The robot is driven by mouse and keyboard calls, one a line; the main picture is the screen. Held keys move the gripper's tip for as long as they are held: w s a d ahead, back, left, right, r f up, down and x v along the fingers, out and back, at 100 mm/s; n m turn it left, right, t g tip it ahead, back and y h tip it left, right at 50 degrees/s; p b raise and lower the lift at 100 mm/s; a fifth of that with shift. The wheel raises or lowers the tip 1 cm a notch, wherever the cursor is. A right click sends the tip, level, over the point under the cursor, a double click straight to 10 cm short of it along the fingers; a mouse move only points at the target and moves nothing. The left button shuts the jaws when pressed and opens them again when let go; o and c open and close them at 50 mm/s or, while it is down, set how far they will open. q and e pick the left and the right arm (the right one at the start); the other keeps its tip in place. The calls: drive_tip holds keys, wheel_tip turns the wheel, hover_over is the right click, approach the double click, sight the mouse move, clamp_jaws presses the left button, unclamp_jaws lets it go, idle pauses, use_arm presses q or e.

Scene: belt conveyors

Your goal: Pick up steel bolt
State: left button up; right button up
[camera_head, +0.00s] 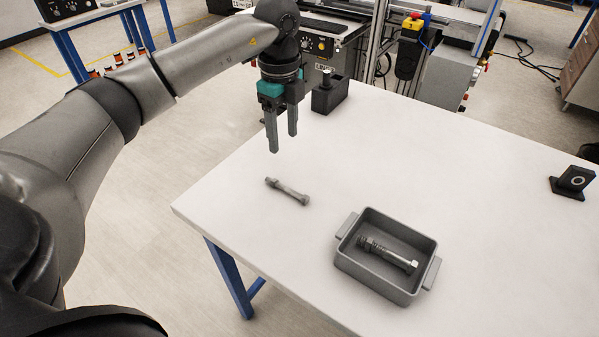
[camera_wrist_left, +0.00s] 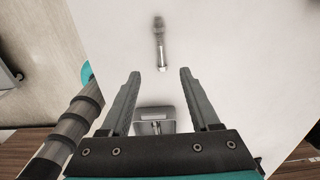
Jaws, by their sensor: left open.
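A steel bolt (camera_head: 288,191) lies on its side on the white table, near the left edge. A bolt, likely the same one, shows above the fingers in the left wrist view (camera_wrist_left: 160,45). A second, larger bolt-like steel piece (camera_head: 388,254) with a threaded end lies inside a grey tray (camera_head: 373,285). My left gripper (camera_head: 282,142) is open and empty, pointing down above and behind the loose bolt, apart from it. In the left wrist view its two fingers (camera_wrist_left: 158,98) are spread wide. My right gripper is not in view.
A black box (camera_head: 329,95) with an upright peg stands at the table's back edge, close to my left gripper. A black bracket (camera_head: 573,182) stands at the right. The white table (camera_head: 480,190) is clear between them. Conveyor equipment (camera_head: 433,75) stands behind.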

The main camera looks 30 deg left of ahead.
use_arm(q)
hover_over(284, 185)
wheel_tip(284, 185, down, 5)
drive_tip(key=f, duration=0.1)
drive_tip(key=f+b, duration=0.1)
drive_tip(key=f, duration=0.2)
drive_tip(key=shift+s+d+f+b, duration=0.1)
drive_tip(key=shift+d+f+b, duration=0.1)
drive_tip(key=shift+d+b, duration=0.1)
drive_tip(key=shift+f, duration=0.35)
drive_tip(key=shift+a+f, duration=0.1)
drive_tip(key=shift+f, duration=0.2)
wheel_tip(284, 185, down, 4)
drive_tip(key=shift+a+f+b, duration=0.15)
drive_tip(key=shift+f+b, duration=0.1)
drive_tip(key=shift+b, duration=0.35)
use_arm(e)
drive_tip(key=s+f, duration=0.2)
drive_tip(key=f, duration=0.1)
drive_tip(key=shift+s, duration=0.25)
use_arm(q)
drive_tip(key=shift+c, duration=0.2)
clamp_jaws()
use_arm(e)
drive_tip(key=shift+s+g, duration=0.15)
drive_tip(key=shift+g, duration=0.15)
